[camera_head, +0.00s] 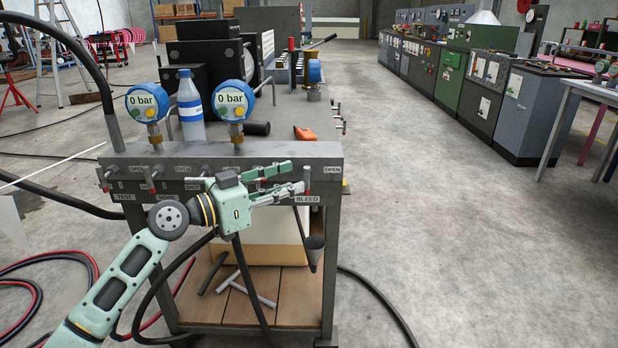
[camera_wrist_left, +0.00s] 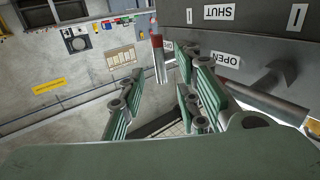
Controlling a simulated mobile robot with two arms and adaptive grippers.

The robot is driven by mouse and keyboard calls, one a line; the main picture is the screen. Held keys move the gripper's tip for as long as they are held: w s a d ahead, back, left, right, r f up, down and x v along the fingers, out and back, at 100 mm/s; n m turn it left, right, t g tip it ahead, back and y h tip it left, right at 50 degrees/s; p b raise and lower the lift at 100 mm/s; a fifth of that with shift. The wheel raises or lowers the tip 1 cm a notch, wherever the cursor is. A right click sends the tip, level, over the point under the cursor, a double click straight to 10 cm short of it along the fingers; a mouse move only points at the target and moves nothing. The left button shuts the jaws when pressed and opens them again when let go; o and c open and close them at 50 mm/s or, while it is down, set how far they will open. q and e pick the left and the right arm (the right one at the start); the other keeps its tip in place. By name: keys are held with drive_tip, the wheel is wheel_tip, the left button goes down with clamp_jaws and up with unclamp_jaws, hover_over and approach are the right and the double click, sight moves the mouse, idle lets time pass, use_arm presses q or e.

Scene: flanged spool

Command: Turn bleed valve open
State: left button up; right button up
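The bleed valve handle (camera_head: 307,178) is a small lever with a red end at the right end of the bench's front panel, above the BLEED label (camera_head: 307,199). In the left wrist view the red-tipped lever (camera_wrist_left: 157,58) shows beyond the gap between my fingertips. My left gripper (camera_head: 298,177) is open, its two green fingers apart and pointing right toward the handle. In the left wrist view the gripper (camera_wrist_left: 162,68) has nothing clearly held between its fingers. I cannot tell whether a fingertip touches the lever. My right gripper is not in view.
Two blue gauges reading 0 bar (camera_head: 147,103) (camera_head: 234,101) and a bottle (camera_head: 190,106) stand on the bench. Other valve handles (camera_head: 150,177) sit along the front panel to the left. An orange tool (camera_head: 305,133) lies on top. Floor to the right is clear.

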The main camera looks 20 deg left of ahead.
sight(307, 178)
use_arm(q)
drive_tip(key=x, duration=0.5)
drive_tip(key=shift+w+d, duration=0.15)
drive_tip(key=shift+w, duration=0.05)
clamp_jaws()
